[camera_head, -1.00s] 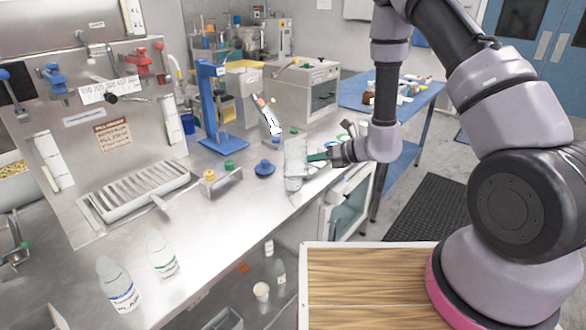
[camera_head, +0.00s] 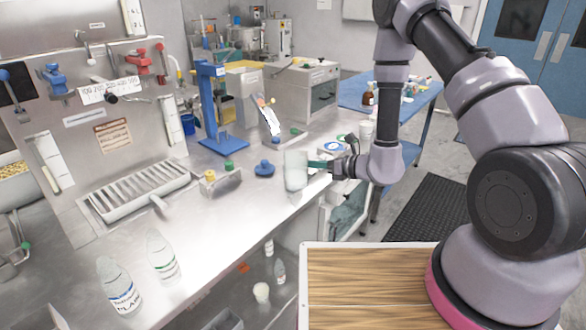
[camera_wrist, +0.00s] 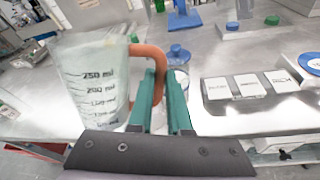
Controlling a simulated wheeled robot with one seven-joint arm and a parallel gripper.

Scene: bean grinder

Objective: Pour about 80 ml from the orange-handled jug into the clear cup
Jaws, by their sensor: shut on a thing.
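The clear jug with graduation marks (camera_wrist: 92,82) and an orange handle (camera_wrist: 150,72) fills the left of the wrist view. It also shows as a pale vessel (camera_head: 296,172) in the head view, over the front of the steel counter. My gripper (camera_wrist: 165,80) is shut on the orange handle with its green fingers; it also shows in the head view (camera_head: 317,165). The jug looks close to upright. Its liquid level is hard to make out. I cannot make the cup out in the head view.
A blue knob-like piece (camera_head: 264,168) and a small metal block (camera_head: 221,180) stand left of the jug. A blue stand (camera_head: 210,110) is behind. White labelled cards (camera_wrist: 249,86) lie right of the gripper. Two bottles (camera_head: 162,254) (camera_head: 118,285) stand at the front left.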

